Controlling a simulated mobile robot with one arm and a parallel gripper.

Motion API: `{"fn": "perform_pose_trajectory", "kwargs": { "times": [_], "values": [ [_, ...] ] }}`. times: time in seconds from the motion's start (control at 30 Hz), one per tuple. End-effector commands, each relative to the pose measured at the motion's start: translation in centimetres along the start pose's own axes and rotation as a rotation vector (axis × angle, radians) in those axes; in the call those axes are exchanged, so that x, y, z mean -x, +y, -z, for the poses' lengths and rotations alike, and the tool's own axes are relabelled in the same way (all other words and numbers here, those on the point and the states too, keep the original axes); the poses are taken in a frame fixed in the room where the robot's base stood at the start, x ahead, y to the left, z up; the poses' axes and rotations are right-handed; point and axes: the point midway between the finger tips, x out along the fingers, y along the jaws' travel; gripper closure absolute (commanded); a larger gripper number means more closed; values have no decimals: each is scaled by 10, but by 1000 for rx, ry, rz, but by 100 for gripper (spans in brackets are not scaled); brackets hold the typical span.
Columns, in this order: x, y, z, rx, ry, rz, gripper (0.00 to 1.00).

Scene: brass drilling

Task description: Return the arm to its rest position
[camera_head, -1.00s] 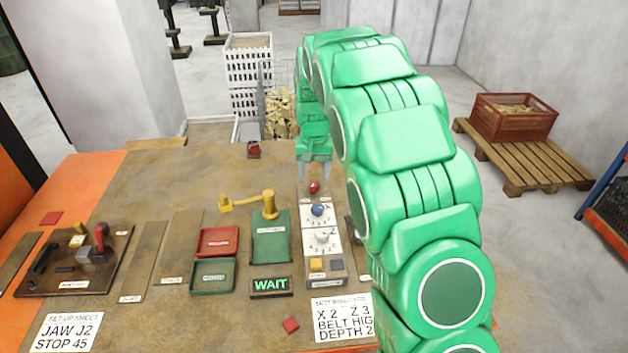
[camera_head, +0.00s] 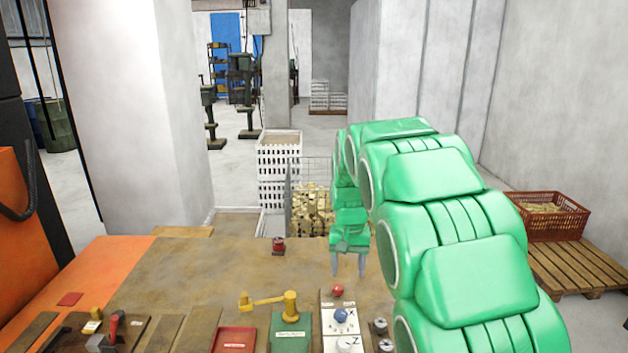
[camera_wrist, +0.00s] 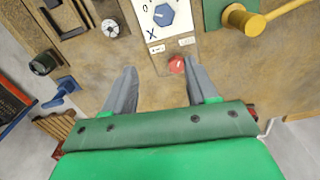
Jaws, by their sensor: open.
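My green arm reaches over the right side of the workbench (camera_head: 190,280) in the head view. My gripper (camera_head: 349,266) points down above the bench, just behind the control panel with the blue X knob (camera_head: 341,316). In the wrist view my gripper (camera_wrist: 160,90) has its two grey fingers spread apart with nothing held between them. A red button (camera_wrist: 177,65) at the panel's end shows between the fingers near the right one. I cannot tell the exact height of the fingertips above the bench.
A yellow lever (camera_head: 290,305) on a green plate stands left of the panel. A small red-topped object (camera_head: 279,246) sits near the bench's back edge. A wire basket (camera_head: 312,205) and white crates (camera_head: 279,160) stand behind. A red crate (camera_head: 545,216) rests on a pallet at right.

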Motion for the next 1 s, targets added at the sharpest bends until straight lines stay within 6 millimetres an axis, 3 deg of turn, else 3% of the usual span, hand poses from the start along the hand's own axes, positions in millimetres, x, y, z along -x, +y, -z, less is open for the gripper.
{"fn": "perform_pose_trajectory", "kwargs": {
  "times": [0.43,1.0],
  "values": [
    [41,38,-100,2,-31,-9,43],
    [61,72,-238,27,-76,-7,43]
  ]
}}
